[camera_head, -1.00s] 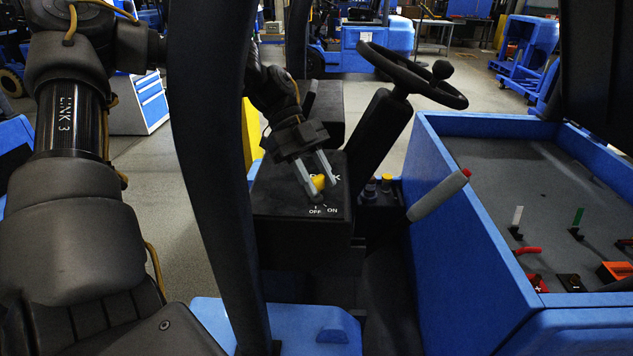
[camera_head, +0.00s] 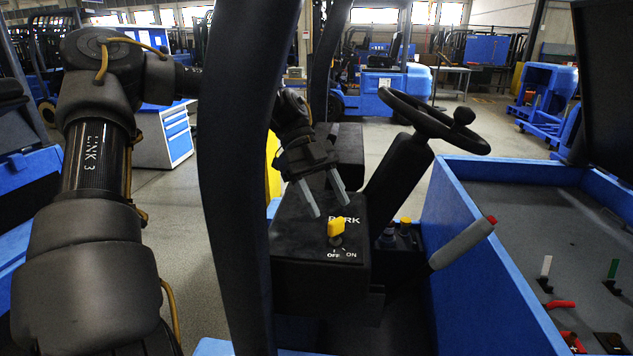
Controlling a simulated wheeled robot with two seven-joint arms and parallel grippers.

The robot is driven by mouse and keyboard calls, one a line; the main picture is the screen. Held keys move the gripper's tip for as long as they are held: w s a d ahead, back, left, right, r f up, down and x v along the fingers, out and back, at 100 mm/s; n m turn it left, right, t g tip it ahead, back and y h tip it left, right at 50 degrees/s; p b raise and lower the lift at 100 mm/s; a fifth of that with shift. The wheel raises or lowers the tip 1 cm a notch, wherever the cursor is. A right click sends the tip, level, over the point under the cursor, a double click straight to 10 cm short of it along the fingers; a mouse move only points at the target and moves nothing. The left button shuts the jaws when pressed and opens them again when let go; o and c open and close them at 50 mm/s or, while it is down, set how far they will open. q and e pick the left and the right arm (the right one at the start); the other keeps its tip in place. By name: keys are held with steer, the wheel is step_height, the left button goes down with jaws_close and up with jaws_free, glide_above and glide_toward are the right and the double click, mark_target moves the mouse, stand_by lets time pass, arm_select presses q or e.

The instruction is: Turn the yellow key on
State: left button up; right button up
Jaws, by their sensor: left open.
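The yellow key (camera_head: 336,229) sits in the top of the black console box (camera_head: 310,262), above the white OFF and ON marks; the word PARK is printed behind it. Its head stands upright, and the marks lie just in front of it. I cannot tell for sure which mark it points to. My left gripper (camera_head: 331,211) is open and empty, with its two grey fingers spread just behind and above the key. The fingers look apart from the key. My right gripper is not in view.
A black steering wheel (camera_head: 432,122) on a column stands right of the console. A grey lever with a red tip (camera_head: 463,243) rises beside a blue-walled panel (camera_head: 500,270). A dark curved post (camera_head: 235,190) stands left of the console, in front of part of my left arm.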

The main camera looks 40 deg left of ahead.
arm_select(q)
steer(key=v, duration=0.6)
steer(key=shift+b, duration=0.35)
